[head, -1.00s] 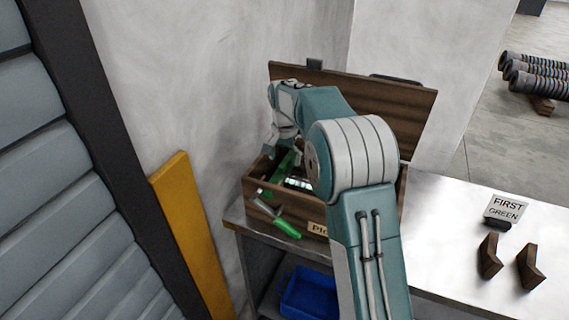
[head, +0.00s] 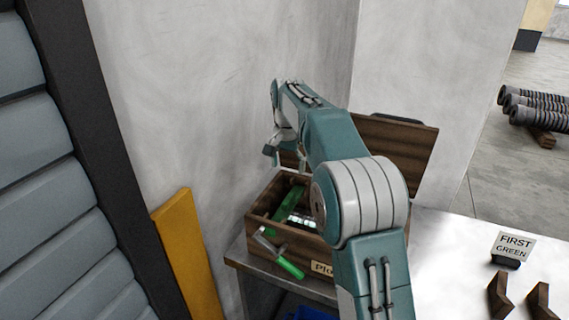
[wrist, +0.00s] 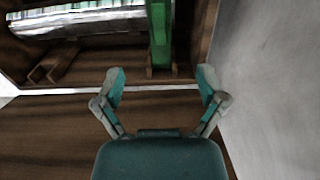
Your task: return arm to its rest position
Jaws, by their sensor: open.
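My gripper (head: 283,158) is raised above the left part of an open wooden box and is apart from it in the head view. In the wrist view my gripper (wrist: 160,88) has its two fingers spread wide with nothing between them. The wooden box (head: 318,264) stands on the metal table with its lid (head: 400,143) up. The wrist view shows a green piece (wrist: 159,38) and a shiny metal cylinder (wrist: 80,20) in the box. My arm hides part of the box.
A "FIRST GREEN" sign (head: 515,247) and two dark wooden cradles (head: 499,295) stand on the metal table (head: 450,240) at the right. A grey wall (head: 215,90) is close behind and left of my gripper. A yellow board (head: 187,255) leans at the left.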

